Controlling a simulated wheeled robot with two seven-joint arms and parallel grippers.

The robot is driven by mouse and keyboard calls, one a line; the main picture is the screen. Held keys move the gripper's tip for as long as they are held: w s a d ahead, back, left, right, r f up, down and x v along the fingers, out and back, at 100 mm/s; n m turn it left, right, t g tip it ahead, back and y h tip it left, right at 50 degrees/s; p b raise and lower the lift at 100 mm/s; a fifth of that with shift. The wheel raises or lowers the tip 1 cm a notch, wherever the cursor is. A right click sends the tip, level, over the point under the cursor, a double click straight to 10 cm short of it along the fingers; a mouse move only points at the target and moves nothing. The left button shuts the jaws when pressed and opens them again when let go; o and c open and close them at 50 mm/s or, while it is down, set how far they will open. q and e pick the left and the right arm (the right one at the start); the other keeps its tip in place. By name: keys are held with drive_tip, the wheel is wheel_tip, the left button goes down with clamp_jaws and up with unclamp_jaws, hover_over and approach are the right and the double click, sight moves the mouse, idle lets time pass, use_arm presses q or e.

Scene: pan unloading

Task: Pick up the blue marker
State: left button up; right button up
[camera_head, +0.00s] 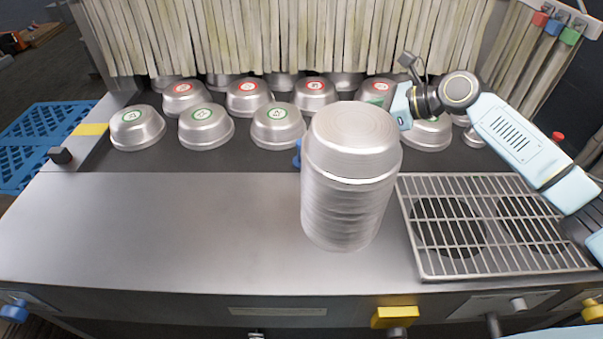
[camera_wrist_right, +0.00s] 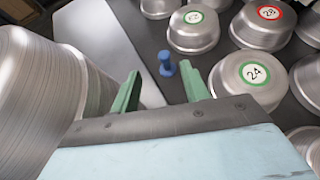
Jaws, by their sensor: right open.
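The blue marker (camera_wrist_right: 166,64) stands on the dark strip of the worktop in the right wrist view, a small upright peg with a knobbed top. In the head view only a blue sliver of the marker (camera_head: 297,155) shows at the left edge of a tall metal pan stack, which hides the rest. My right gripper (camera_wrist_right: 161,78) is open and empty, its two green fingers pointing towards the marker and apart from it. In the head view my right gripper (camera_head: 379,98) is partly hidden behind the pan stack. My left gripper is not in view.
The tall pan stack (camera_head: 348,190) stands close beside my right gripper. Several domed metal pans (camera_head: 206,125) with red or green labels stand in rows behind, before a strip curtain (camera_head: 290,38). A wire rack (camera_head: 480,225) lies at right. The left worktop (camera_head: 160,225) is clear.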

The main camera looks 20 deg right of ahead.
drive_tip(key=w+a+f+b, duration=0.1)
drive_tip(key=f+b, duration=0.1)
drive_tip(key=f, duration=0.1)
drive_tip(key=w+a+f+b, duration=0.1)
drive_tip(key=a+f+b, duration=0.1)
drive_tip(key=f, duration=0.2)
drive_tip(key=w+a+f+b, duration=0.2)
drive_tip(key=f+b, duration=0.1)
drive_tip(key=f, duration=0.1)
drive_tip(key=shift+w+a+f, duration=0.25)
drive_tip(key=shift+w+a, duration=0.1)
drive_tip(key=b+x, duration=0.1)
drive_tip(key=x, duration=0.3)
drive_tip(key=shift+w+a+f, duration=0.15)
drive_tip(key=shift+a, duration=0.05)
drive_tip(key=shift+w+a+f, duration=0.1)
drive_tip(key=shift+a+f, duration=0.05)
drive_tip(key=shift+a, duration=0.05)
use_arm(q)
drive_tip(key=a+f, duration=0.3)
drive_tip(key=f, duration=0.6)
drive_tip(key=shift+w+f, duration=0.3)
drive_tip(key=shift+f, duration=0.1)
use_arm(e)
drive_tip(key=shift+c, duration=0.3)
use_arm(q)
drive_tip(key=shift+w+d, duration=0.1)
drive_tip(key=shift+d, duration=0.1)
use_arm(e)
clamp_jaws()
